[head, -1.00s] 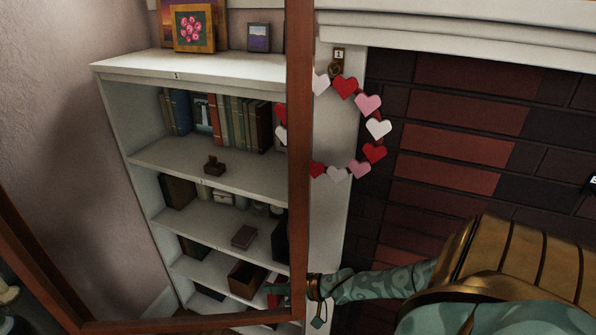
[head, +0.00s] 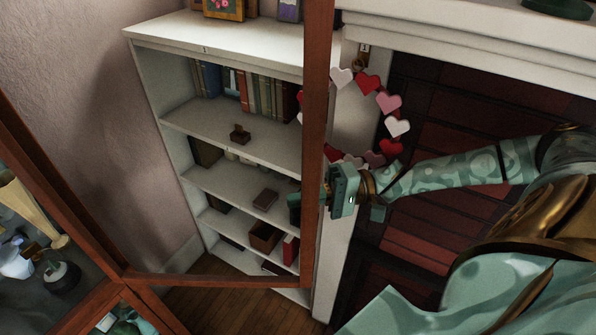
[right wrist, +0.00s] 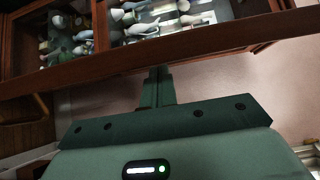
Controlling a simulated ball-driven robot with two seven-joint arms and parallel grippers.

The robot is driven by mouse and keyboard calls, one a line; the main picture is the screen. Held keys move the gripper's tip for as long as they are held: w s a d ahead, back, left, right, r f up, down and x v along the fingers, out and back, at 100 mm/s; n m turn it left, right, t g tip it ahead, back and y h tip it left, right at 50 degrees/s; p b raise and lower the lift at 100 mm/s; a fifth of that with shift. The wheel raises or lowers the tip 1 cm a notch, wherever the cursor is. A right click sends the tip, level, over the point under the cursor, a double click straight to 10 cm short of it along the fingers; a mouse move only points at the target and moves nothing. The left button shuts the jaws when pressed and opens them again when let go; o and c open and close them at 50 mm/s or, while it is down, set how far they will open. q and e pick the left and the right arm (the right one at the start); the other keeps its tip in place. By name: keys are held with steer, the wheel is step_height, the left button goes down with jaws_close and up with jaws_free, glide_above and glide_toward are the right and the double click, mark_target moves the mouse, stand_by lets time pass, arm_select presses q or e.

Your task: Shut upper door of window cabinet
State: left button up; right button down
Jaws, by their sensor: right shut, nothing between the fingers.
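The upper door of the window cabinet is a brown wooden frame (head: 318,110) around clear glass and stands open. Its bottom rail (head: 215,279) runs left to the cabinet (head: 118,285). My right gripper (head: 295,206) is shut and empty at the door's free upright edge. Its fingers pass behind this upright and show through the glass; I cannot tell whether they touch it. In the right wrist view, the shut fingers (right wrist: 157,88) point at a brown wooden rail (right wrist: 190,52) with the cabinet's shelves beyond. My left gripper is not in view.
A white bookcase (head: 235,45) with books stands beyond the door, seen partly through the glass. A heart garland (head: 397,127) hangs beside dark red brickwork (head: 460,150) on the right. Figurines (head: 62,278) sit inside the cabinet. Wooden floor (head: 200,308) shows below the door.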

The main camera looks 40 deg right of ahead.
mark_target(264, 206)
steer(key=p+x, duration=0.1)
steer(key=x, duration=0.6)
steer(key=shift+w+a, duration=0.1)
steer(key=shift+w, duration=0.1)
